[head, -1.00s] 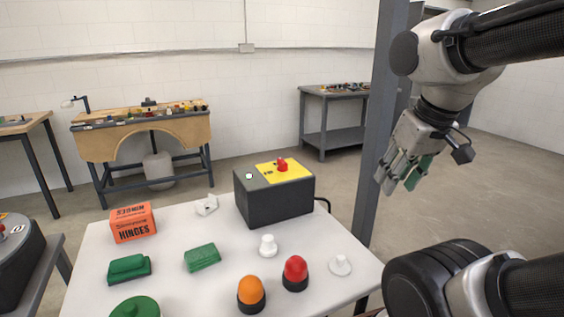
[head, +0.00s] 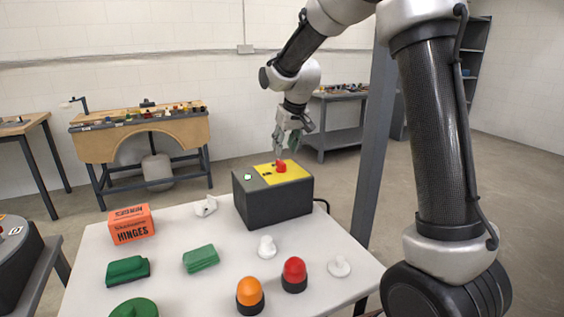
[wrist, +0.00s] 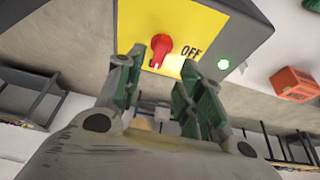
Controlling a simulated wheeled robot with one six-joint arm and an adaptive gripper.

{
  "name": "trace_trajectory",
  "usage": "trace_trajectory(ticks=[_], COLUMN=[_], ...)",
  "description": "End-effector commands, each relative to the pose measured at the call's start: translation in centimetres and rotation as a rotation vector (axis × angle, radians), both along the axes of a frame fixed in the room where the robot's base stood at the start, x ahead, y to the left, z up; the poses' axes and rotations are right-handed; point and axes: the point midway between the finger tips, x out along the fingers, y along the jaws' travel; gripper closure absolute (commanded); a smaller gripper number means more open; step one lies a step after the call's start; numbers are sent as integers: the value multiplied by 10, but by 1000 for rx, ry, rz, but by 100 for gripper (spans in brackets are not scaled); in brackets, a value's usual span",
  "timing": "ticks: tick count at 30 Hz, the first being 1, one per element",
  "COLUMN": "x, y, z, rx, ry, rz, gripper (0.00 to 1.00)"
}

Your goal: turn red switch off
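The red switch (head: 281,166) is a rotary knob on the yellow plate (head: 293,172) on top of a dark grey box (head: 274,202) on the white table. In the wrist view the red knob (wrist: 160,47) shows just beyond my fingertips, beside the printed word OFF (wrist: 191,51). My gripper (head: 288,145) is above the knob, pointing down. In the wrist view its green-padded fingers (wrist: 160,75) are apart with nothing between them.
On the table (head: 190,230) are an orange hinges box (head: 131,225), green blocks (head: 201,258), a white knob (head: 267,247), an orange dome (head: 250,292) and a red dome (head: 294,272). A grey post (head: 375,150) stands right of the box. Workbenches stand along the back wall.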

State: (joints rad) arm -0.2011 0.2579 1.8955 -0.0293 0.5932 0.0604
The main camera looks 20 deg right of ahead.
Motion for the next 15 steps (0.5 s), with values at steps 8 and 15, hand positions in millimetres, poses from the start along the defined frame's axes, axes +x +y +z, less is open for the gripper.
trace_trajectory(ticks=[8, 15], x=[15, 26], y=[2, 4], z=[-43, -66], rx=[0, 1], ry=[5, 2], rz=[-3, -3], gripper=[62, 62])
